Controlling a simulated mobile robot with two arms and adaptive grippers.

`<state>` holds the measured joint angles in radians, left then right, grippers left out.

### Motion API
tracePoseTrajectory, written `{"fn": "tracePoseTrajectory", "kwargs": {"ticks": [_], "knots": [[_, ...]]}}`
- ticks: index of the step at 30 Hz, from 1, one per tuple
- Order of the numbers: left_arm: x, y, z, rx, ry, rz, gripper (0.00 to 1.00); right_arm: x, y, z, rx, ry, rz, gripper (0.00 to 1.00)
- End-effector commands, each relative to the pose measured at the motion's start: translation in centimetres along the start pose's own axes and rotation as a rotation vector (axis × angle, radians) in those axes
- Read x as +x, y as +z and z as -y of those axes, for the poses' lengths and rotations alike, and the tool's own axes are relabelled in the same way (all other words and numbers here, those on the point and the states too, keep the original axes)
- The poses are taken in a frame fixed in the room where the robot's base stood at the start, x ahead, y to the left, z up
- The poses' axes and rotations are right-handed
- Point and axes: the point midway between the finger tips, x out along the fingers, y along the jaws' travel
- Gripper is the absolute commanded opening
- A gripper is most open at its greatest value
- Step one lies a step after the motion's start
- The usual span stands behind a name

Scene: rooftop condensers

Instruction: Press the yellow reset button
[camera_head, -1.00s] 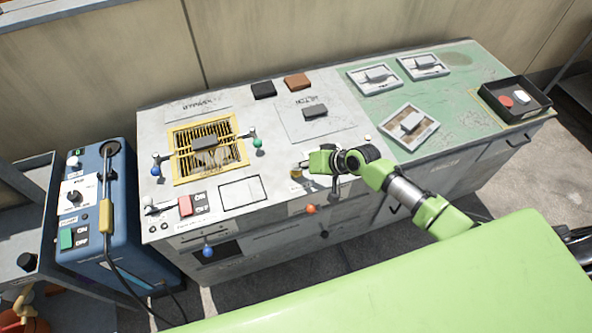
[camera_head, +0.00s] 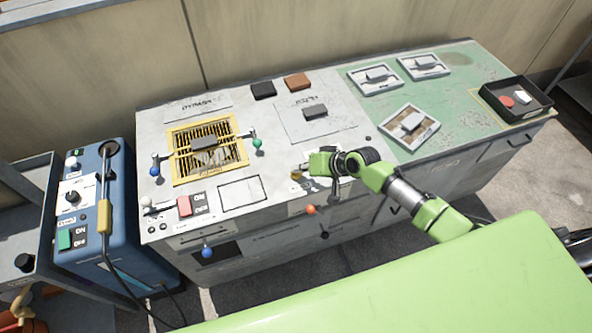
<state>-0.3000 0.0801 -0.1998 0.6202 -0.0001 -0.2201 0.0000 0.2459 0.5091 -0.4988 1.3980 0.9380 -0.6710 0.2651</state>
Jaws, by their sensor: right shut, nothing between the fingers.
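The yellow reset button (camera_head: 296,175) is a small yellow spot at the front of the grey counter top, partly hidden by my right gripper. My right gripper (camera_head: 304,166) is shut and empty, its tip at the button from the right. I cannot tell from this view whether the tip touches or presses it. My green right arm reaches in from the lower right. My left gripper is not in view.
An orange knob (camera_head: 310,210) sticks out below the counter edge. A black tray (camera_head: 520,106) stands far right.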

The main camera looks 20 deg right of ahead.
Motion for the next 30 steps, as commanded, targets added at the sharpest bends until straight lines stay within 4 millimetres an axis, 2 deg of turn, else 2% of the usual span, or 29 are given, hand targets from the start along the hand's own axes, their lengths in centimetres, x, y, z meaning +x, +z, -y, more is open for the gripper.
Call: {"fn": "tracePoseTrajectory", "kwargs": {"ticks": [7,18,30], "knots": [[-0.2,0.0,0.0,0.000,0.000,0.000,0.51,-0.1,0.0,0.1,0.000,0.001,0.003,0.00],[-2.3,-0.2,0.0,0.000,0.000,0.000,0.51,-1.6,-1.1,1.2,0.000,0.001,0.002,0.00],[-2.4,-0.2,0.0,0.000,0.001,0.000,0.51,-1.8,-1.2,1.3,0.000,0.000,0.001,0.00]]}}
